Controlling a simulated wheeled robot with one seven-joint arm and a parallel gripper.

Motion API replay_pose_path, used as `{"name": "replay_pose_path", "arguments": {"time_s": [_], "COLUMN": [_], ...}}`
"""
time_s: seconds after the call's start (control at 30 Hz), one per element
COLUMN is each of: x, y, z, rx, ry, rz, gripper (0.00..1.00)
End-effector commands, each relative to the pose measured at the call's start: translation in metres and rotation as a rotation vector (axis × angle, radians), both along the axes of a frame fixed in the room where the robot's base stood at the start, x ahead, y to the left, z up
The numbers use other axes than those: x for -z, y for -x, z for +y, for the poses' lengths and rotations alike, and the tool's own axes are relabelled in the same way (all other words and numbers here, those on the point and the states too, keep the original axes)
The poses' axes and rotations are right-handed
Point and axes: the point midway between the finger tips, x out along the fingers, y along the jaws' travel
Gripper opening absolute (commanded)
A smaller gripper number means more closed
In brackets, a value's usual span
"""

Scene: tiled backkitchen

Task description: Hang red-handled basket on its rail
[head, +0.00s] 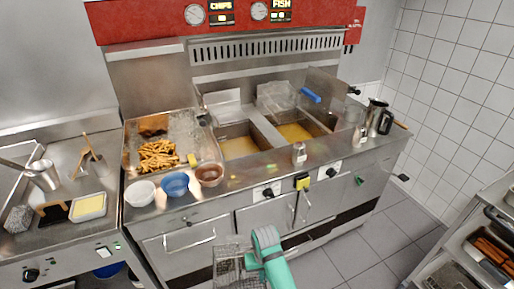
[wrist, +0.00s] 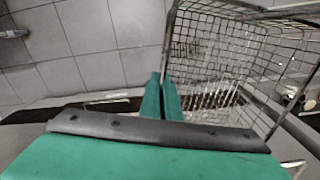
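A wire basket (head: 228,262) hangs in the air in front of the fryer cabinet, beside my gripper (head: 262,258). In the wrist view the basket (wrist: 225,60) fills the right side, and its near edge meets my fingers. My gripper's teal fingers (wrist: 161,98) are nearly together at that edge, apparently closed on the basket. No red handle shows; it may be hidden by the gripper. The fryer has two oil vats, left (head: 240,146) and right (head: 296,132). Another wire basket (head: 277,96) with a blue handle (head: 311,95) is at the back above the right vat. The rail is not clearly discernible.
Bowls, white (head: 140,193), blue (head: 174,184) and brown (head: 209,174), line the counter's front left. A shaker (head: 299,153) stands at the front edge, and a metal jug (head: 378,118) at the right. Chips (head: 158,156) lie in a tray. A shelf cart (head: 470,245) is at the right.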

Motion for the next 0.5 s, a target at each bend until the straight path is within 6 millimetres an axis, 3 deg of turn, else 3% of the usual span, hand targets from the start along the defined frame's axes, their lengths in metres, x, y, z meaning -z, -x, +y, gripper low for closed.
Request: {"name": "replay_pose_path", "arguments": {"time_s": [0.2,0.5], "x": [0.034,0.054], "y": [0.026,0.044], "z": [0.008,0.017], "rx": [0.1,0.143], "ry": [-0.005,-0.001], "rz": [0.003,-0.002], "gripper": [0.0,0.0]}}
